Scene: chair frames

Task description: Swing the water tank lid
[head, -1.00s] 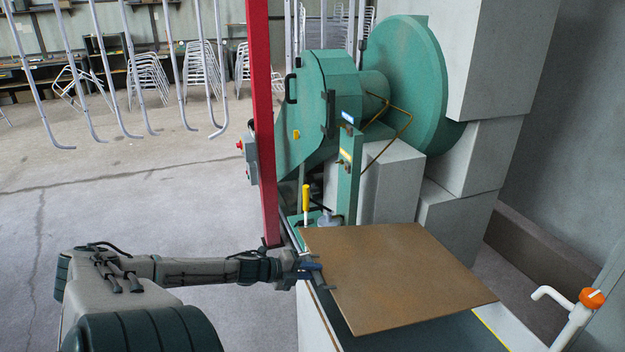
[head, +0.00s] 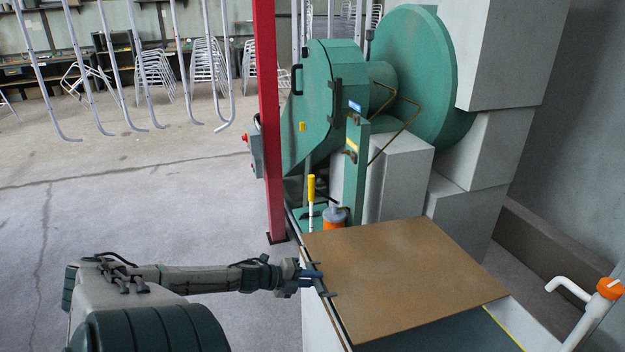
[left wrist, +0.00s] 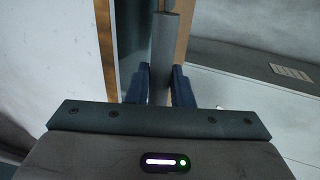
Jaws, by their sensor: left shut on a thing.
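The water tank lid (head: 405,275) is a flat brown board lying over the white-walled tank (head: 316,322), tilted a little. Its near right side leaves part of the dark green tank interior (head: 445,335) uncovered. My left gripper (head: 317,283) is at the lid's left edge, shut on it. In the left wrist view the two blue-grey fingers (left wrist: 160,85) stand on either side of a grey strip (left wrist: 166,45) along the lid's edge; the exact contact is partly hidden. My right gripper is not in view.
A green machine (head: 325,105) with a large wheel stands behind the tank, beside a red post (head: 267,120). Grey blocks (head: 465,150) are stacked behind right. A white pipe with an orange knob (head: 609,288) stands at the right. Open floor (head: 130,215) lies left.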

